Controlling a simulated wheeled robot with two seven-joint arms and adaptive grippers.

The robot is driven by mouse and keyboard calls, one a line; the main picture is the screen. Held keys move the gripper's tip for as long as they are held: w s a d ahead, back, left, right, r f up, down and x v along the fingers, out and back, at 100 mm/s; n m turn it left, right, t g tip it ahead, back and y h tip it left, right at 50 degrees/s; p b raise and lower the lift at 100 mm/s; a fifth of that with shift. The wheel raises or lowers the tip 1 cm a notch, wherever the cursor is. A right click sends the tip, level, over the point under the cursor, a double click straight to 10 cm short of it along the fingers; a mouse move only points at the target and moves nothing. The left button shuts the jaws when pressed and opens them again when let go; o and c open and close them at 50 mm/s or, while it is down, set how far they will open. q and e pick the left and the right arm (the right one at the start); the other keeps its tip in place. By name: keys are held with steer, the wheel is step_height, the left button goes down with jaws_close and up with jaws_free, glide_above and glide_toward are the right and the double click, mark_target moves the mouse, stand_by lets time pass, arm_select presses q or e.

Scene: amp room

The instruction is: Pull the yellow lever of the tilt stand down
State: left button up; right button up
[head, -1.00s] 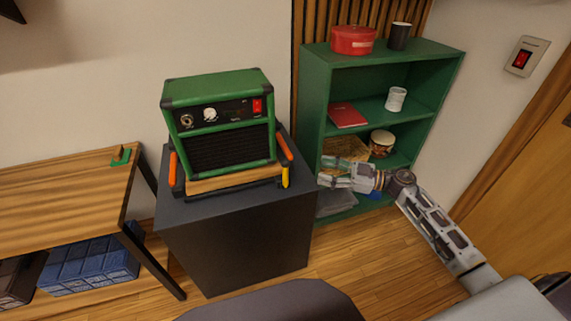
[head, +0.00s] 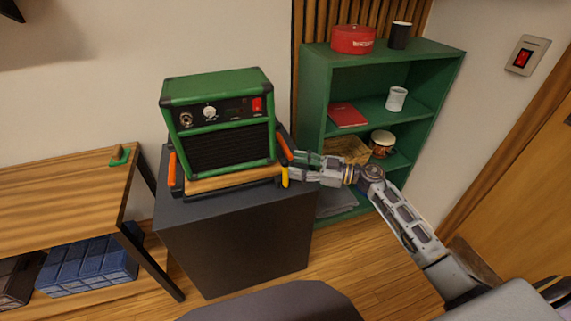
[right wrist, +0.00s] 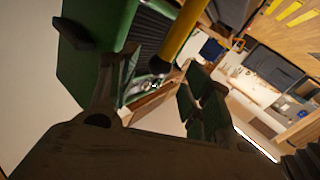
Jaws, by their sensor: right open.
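The tilt stand (head: 235,178) sits on a dark cabinet and bears a green amplifier (head: 222,147). Its yellow lever (head: 285,177) hangs at its right front corner, below an orange side part (head: 283,146). My right gripper (head: 293,167) is at the lever, coming in from the right. In the right wrist view the lever (right wrist: 181,35) comes down from the top, its dark end lying between the open fingers (right wrist: 158,85). I cannot tell whether either finger touches it. The amplifier also shows there (right wrist: 95,40). My left gripper is out of view.
The dark cabinet (head: 235,240) stands between a wooden table (head: 60,195) on the left and a green shelf (head: 315,110) on the right. The shelf holds a red pot (head: 352,40), cups and a basket. A red wall switch (head: 522,58) is at the far right.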

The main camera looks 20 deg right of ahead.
mark_target(286, 163)
steer(key=x, duration=0.3)
steer(key=shift+a, duration=0.1)
steer(key=shift+w+a, duration=0.3)
steer(key=shift+a, duration=0.15)
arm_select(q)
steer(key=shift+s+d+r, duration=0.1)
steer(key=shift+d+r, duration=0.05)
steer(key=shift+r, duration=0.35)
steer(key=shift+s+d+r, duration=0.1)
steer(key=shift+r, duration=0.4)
arm_select(e)
steer(key=shift+w+a, duration=0.1)
steer(key=shift+a, duration=0.05)
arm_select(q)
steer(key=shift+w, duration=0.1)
arm_select(e)
steer(key=c, duration=0.5)
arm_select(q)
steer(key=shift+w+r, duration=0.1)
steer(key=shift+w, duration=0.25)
arm_select(e)
jaws_close()
